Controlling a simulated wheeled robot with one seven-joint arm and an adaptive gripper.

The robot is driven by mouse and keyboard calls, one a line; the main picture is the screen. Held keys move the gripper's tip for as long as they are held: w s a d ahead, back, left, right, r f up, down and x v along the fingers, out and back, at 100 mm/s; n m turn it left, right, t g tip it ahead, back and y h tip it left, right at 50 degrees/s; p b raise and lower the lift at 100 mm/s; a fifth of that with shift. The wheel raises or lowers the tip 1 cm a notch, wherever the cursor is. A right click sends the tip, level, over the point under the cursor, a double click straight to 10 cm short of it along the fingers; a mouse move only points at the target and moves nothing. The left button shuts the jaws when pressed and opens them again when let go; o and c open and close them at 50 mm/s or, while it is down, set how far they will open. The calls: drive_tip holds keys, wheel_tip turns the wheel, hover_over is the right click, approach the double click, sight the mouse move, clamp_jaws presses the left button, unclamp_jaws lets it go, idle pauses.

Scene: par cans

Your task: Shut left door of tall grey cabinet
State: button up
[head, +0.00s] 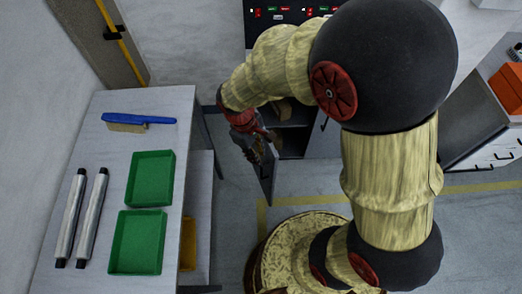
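The tall grey cabinet (322,138) stands at the back centre, partly hidden behind my arm. Its dark interior (292,142) shows, with a brown object (282,108) on a shelf.
A grey table (92,148) at left bears a blue brush (138,119), two green trays (152,178) and two metal cylinders (92,216). A yellow bin (188,243) sits under it. A drawer unit (492,155) is at right. Floor between table and door is narrow.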

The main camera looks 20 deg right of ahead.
drive_tip(key=w+f+n, duration=0.1)
drive_tip(key=f, duration=0.1)
drive_tip(key=w+a+f+n, duration=0.1)
drive_tip(key=f+n, duration=0.1)
drive_tip(key=f, duration=0.1)
drive_tip(key=w+f+n+h, duration=0.1)
drive_tip(key=f+n, duration=0.1)
drive_tip(key=f, duration=0.1)
drive_tip(key=shift+w+a+p, duration=0.15)
drive_tip(key=shift+w+p, duration=0.1)
drive_tip(key=shift+p, duration=0.1)
drive_tip(key=c, duration=0.4)
drive_tip(key=shift+w+a+f+n, duration=0.1)
drive_tip(key=shift+w+f+n, duration=0.2)
drive_tip(key=shift+w+n, duration=0.2)
drive_tip(key=shift+w+f+n, duration=0.3)
drive_tip(key=shift+w+n, duration=0.1)
drive_tip(key=shift+w, duration=0.1)
clamp_jaws()
drive_tip(key=w+d+f+n+t+b, duration=0.1)
drive_tip(key=w+d+f+n+b, duration=0.2)
drive_tip(key=f, duration=0.6)
drive_tip(key=shift+w+d+n+b, duration=0.4)
drive_tip(key=shift+d+b, duration=0.5)
drive_tip(key=shift+d, duration=0.45)
